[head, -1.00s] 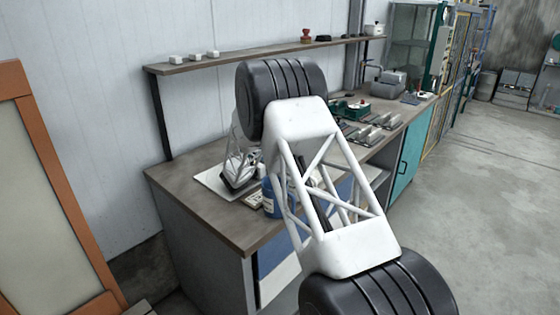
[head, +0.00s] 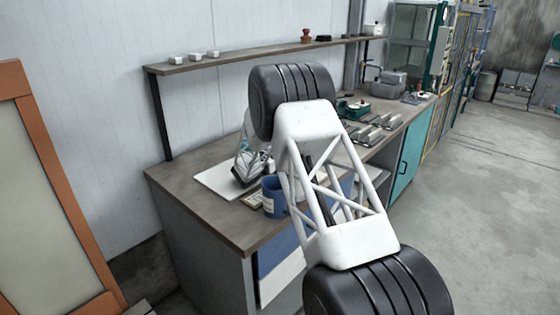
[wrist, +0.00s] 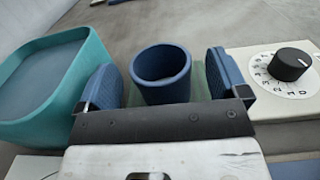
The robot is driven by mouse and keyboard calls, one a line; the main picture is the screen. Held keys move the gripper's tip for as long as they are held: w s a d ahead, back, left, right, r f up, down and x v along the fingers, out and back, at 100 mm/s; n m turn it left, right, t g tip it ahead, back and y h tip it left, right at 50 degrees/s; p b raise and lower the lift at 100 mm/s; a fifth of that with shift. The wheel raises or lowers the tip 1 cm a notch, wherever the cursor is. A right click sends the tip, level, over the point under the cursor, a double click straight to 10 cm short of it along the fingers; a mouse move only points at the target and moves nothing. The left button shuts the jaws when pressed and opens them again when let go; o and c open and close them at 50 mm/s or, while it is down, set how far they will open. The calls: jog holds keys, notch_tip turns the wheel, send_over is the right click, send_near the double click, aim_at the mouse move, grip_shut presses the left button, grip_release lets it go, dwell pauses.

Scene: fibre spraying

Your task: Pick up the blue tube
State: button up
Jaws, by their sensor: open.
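In the wrist view the blue tube (wrist: 162,75) is an open-topped, round blue cylinder, upright, with its dark inside showing. My gripper (wrist: 160,68) is open, with one blue padded finger on each side of the tube. A narrow gap shows on both sides, so neither finger visibly touches it. The tube's lower part is hidden behind the gripper's dark crossbar. In the head view my gripper (head: 251,168) is low over the workbench and partly hidden by my arm. A blue container with a white label (head: 273,197) stands close by; I cannot tell whether it is the tube.
A teal tray (wrist: 50,85) lies close on the left in the wrist view. A pale device with a black dial (wrist: 289,65) is close on the right. The workbench (head: 190,205) carries a white board (head: 212,181). A wall shelf (head: 240,57) runs behind.

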jog(key=c, duration=1)
jog(key=shift+r, duration=0.1)
jog(key=shift+r, duration=4.9)
